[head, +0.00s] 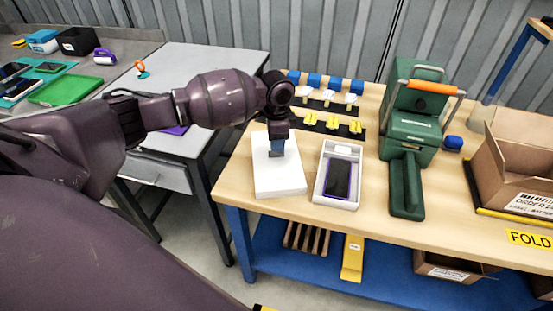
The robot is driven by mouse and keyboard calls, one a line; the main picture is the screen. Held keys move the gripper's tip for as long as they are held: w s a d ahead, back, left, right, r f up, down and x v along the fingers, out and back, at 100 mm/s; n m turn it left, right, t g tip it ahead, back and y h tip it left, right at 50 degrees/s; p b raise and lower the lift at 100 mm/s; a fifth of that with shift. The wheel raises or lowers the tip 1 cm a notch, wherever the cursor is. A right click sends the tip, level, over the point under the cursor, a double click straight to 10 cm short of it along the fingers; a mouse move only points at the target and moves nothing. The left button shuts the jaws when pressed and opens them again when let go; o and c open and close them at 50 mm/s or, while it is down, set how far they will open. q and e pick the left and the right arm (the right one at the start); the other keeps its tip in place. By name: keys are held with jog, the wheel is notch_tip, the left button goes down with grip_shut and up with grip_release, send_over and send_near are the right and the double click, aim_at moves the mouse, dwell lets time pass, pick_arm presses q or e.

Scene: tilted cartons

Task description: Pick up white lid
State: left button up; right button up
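The white lid (279,179) lies flat on the wooden workbench near its left end. My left gripper (277,152) points down at the upper middle of the lid, at or just above its surface. I cannot tell whether it touches the lid or whether its fingers are apart. Right beside the lid stands an open white box (323,196) with a dark phone (341,178) in it. My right gripper is not in view.
A green press with an orange handle (432,87) stands right of the box. An open carton (515,165) is at the far right. Small yellow, white and blue parts (333,122) line the bench's back. A grey table (205,62) stands at left.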

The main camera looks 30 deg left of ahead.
aim_at(276, 158)
pick_arm(q)
notch_tip(276, 158, down, 4)
jog(key=shift+a+r, duration=0.1)
jog(key=shift+r, duration=0.1)
grip_shut()
